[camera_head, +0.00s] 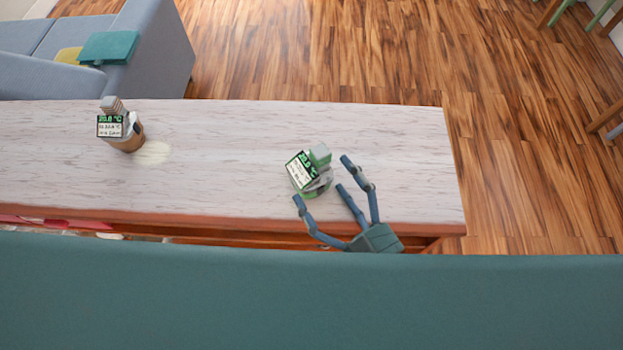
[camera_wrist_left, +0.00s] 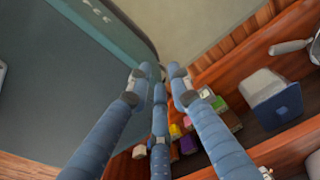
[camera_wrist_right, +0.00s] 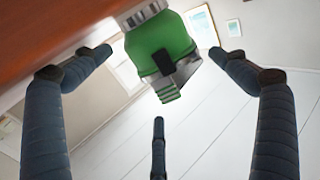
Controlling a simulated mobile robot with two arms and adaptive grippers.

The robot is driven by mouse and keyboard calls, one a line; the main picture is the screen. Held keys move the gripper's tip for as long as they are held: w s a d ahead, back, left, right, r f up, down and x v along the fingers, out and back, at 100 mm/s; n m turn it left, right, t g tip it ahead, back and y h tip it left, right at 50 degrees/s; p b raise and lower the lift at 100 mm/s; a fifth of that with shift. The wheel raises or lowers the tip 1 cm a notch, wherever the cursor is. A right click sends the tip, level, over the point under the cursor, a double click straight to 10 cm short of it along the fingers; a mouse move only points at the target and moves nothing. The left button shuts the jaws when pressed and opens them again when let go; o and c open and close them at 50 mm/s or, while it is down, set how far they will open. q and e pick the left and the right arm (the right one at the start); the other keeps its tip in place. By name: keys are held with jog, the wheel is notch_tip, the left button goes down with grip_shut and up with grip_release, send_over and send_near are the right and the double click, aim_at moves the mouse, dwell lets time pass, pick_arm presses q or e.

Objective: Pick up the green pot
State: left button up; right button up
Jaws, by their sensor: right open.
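The green pot (camera_head: 312,190) stands on the pale table top, right of its middle, with a grey object on top and a label in front of it. My right gripper (camera_head: 327,187) is open at the table's front edge, its fingers reaching over the top beside the pot. In the right wrist view the green pot (camera_wrist_right: 155,40) shows ahead between the two spread outer fingers (camera_wrist_right: 160,70); I see no finger closed on it. My left gripper (camera_wrist_left: 159,80) shows only in the left wrist view, fingers extended with tips near each other and nothing seen between them.
A brown pot (camera_head: 128,142) with a label stands at the table's left. A grey sofa (camera_head: 160,50) is behind left. Below the left gripper are shelves with colourful small items (camera_wrist_left: 195,120) and a blue-white container (camera_wrist_left: 272,100).

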aim_at(321, 173)
jog(key=x, duration=0.4)
jog(key=shift+w, duration=0.15)
jog(key=shift+w+a+b, duration=0.3)
jog(key=shift+w+a, duration=0.05)
jog(key=shift+w, duration=0.05)
pick_arm(q)
jog(key=shift+s+d+f, duration=0.1)
jog(key=shift+s+f, duration=0.15)
jog(key=shift+s, duration=0.35)
jog(key=shift+s+f, duration=0.2)
jog(key=shift+s, duration=0.35)
pick_arm(e)
jog(key=c, duration=1.2)
pick_arm(q)
jog(key=shift+w+d, duration=0.1)
jog(key=shift+w, duration=0.25)
pick_arm(e)
jog(key=shift+r, duration=0.15)
jog(key=shift+c, duration=0.5)
